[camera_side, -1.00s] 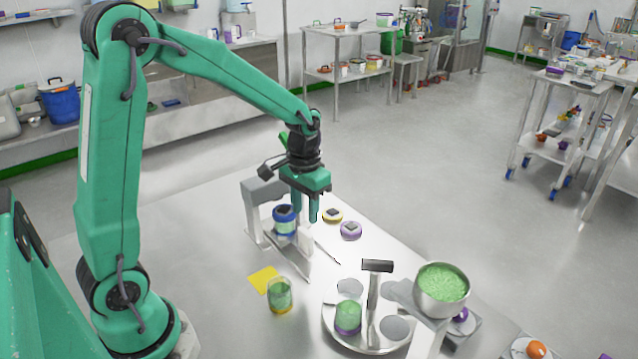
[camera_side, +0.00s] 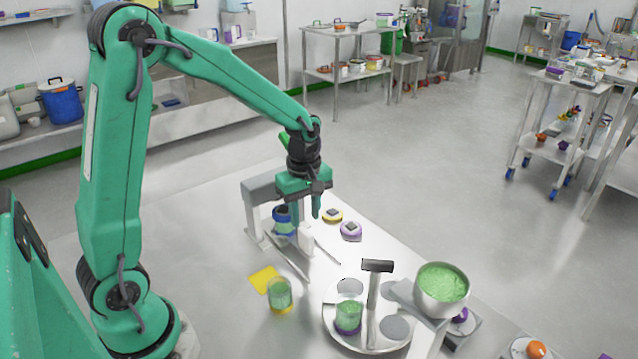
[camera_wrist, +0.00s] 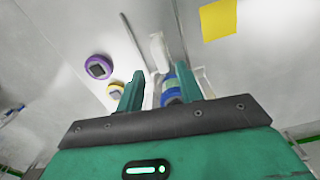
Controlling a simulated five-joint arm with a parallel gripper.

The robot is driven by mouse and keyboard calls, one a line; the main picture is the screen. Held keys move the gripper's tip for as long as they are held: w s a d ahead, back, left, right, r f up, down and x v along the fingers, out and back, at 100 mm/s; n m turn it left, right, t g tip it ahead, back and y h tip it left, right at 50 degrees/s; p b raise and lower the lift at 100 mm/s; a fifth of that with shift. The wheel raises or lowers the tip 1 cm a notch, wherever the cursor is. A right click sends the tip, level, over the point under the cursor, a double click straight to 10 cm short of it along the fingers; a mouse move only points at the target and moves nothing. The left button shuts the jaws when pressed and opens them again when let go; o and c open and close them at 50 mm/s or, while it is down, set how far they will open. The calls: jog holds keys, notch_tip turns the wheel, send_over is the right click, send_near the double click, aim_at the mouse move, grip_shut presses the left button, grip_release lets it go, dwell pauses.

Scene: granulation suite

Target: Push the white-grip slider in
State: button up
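The white-grip slider (camera_side: 307,241) is on the steel table beside a grey metal frame (camera_side: 262,187). Its upright white grip also shows in the wrist view (camera_wrist: 158,51), beyond my fingertips. A jar with blue bands (camera_side: 282,222) stands inside the frame, just left of the grip; in the wrist view the blue jar (camera_wrist: 171,88) appears between my fingers. My gripper (camera_side: 307,213) is open and empty, pointing down above the grip. Its two fingers are spread apart in the wrist view (camera_wrist: 160,90). Whether a finger touches the grip cannot be told.
A yellow-topped disc (camera_side: 332,215) and a purple-topped disc (camera_side: 351,230) lie right of the frame. A yellow sheet (camera_side: 264,279) and a glass with green contents (camera_side: 280,295) are in front. A round turntable (camera_side: 340,332) and a bowl of green granules (camera_side: 442,287) stand front right.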

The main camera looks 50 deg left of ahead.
aim_at(306, 232)
jog(key=shift+n, duration=0.7)
jog(key=shift+f, duration=0.2)
jog(key=shift+f, duration=3.75)
grip_shut()
